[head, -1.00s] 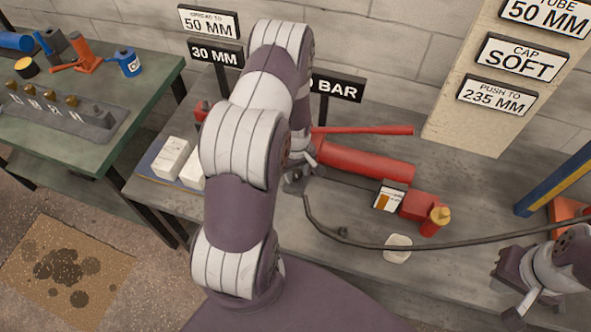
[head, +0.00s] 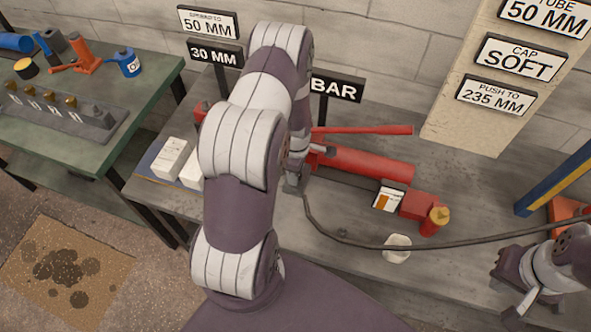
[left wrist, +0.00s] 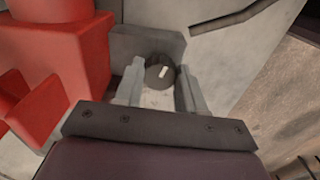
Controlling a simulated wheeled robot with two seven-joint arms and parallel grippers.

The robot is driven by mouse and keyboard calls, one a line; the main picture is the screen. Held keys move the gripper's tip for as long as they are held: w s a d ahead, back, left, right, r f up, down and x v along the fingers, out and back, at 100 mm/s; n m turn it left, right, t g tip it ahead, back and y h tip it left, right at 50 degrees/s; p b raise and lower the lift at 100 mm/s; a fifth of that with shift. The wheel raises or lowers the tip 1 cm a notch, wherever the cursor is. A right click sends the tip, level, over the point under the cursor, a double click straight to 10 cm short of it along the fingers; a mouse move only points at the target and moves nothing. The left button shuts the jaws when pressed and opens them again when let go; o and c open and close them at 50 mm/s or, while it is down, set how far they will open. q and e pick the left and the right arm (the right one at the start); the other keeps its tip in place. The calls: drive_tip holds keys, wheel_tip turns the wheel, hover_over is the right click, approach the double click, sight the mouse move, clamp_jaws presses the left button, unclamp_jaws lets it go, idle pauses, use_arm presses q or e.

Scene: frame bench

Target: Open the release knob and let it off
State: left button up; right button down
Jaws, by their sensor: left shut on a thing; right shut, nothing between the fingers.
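The release knob (left wrist: 160,72) is a dark round knob with a white mark, seen in the left wrist view beside the red pump body (left wrist: 60,55). My left gripper (left wrist: 160,85) has a finger on each side of the knob and is shut on it. In the head view, my left gripper (head: 293,183) is at the left end of the red hand pump (head: 365,165), and my arm hides the knob there. My right gripper (head: 513,300) is shut and empty at the lower right, apart from the pump.
The red pump handle (head: 365,130) lies behind the pump body. A black hose (head: 350,243) runs across the bench (head: 330,275) in front. White blocks (head: 173,155) stand at left.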

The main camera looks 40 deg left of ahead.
use_arm(q)
drive_tip(key=shift+w+r, duration=0.1)
idle(0.3)
drive_tip(key=o, duration=1.1)
drive_tip(key=shift+c, duration=0.2)
wheel_tip(320, 180, up, 13)
drive_tip(key=shift+b, duration=0.4)
drive_tip(key=shift+f, duration=0.2)
